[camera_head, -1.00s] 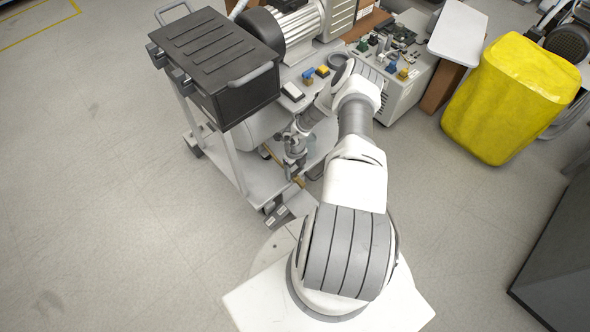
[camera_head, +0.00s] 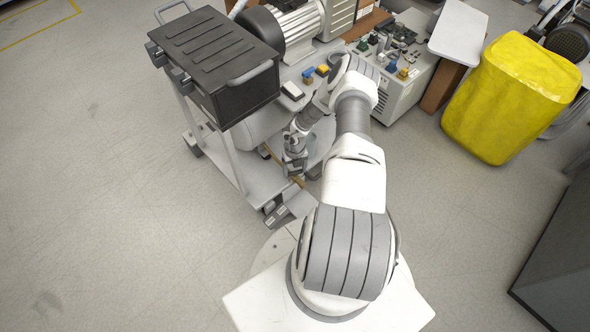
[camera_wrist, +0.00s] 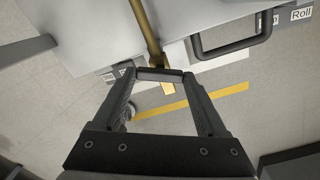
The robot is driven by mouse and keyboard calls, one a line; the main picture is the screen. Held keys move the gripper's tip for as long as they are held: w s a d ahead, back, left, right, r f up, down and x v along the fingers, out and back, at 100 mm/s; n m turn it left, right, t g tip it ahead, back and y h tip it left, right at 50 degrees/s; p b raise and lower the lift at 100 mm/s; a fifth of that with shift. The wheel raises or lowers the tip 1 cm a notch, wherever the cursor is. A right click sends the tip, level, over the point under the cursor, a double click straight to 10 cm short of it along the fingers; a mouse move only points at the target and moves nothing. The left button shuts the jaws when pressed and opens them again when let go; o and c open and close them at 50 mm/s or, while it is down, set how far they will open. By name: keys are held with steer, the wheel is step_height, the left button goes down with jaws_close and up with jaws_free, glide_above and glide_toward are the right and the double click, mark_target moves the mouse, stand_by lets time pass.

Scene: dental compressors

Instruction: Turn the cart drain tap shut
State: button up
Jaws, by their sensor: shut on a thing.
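In the wrist view, a brass pipe of the cart drain tap (camera_wrist: 146,28) runs down from the cart's edge to between my fingertips. My gripper (camera_wrist: 160,75) is closed on a short grey bar there, which looks like the tap's handle. The fingers reach either side of the bar's ends. A small yellow piece shows just below the bar; I cannot tell whether it belongs to the tap. In the head view, my gripper (camera_head: 294,165) is low beside the cart (camera_head: 238,172), at its lower shelf, and the tap is hidden there.
A black box (camera_head: 215,60) sits on top of the cart. A dark handle (camera_wrist: 235,46) juts from the cart near my right finger. Yellow tape (camera_wrist: 195,103) lies on the floor below. A yellow-covered bin (camera_head: 510,100) stands right. The floor at left is clear.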

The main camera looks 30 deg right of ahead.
steer(key=m, duration=1.2)
steer(key=shift+w+m, duration=0.1)
steer(key=shift+m, duration=0.2)
stand_by(0.4)
steer(key=o, duration=1.3)
